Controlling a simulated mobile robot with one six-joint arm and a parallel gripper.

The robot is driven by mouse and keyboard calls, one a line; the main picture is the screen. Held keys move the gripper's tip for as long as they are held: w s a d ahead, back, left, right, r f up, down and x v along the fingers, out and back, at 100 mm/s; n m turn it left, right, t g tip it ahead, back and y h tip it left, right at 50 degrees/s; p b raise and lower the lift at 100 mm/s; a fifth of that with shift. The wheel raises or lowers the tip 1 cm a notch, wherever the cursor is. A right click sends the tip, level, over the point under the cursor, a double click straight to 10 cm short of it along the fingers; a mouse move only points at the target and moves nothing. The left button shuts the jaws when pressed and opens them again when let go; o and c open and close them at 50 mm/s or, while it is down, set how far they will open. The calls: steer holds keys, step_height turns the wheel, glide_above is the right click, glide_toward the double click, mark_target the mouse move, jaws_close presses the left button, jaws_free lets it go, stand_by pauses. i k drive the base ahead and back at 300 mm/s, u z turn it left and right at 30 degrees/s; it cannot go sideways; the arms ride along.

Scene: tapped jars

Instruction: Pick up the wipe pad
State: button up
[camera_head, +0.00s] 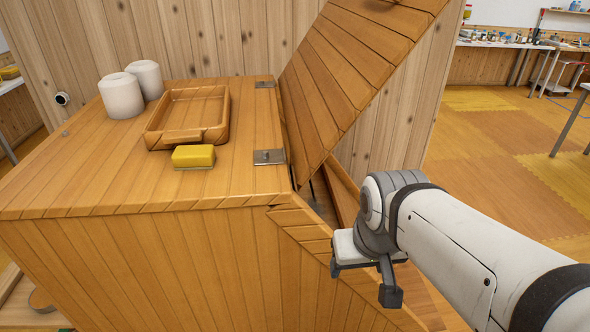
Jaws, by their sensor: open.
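A small yellow block, which looks like the wipe pad (194,156), lies on the wooden top of a cabinet, just in front of a wooden tray (158,141). My gripper (362,283) is at the lower right, beside the cabinet's sloping right part, with its fingers apart and nothing between them. It is well to the right of the pad and nearer the camera.
Two white jars (121,96) stand at the back left of the cabinet top (110,185). A hinged wooden lid (335,75) stands raised right of the top, between the pad's side and the open floor (495,150). The top's front left is clear.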

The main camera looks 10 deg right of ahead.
mark_target(202, 157)
steer(key=z, duration=1.45)
steer(key=k, duration=1.55)
steer(key=u, duration=1.4)
steer(key=i, duration=1)
steer(key=u, duration=0.05)
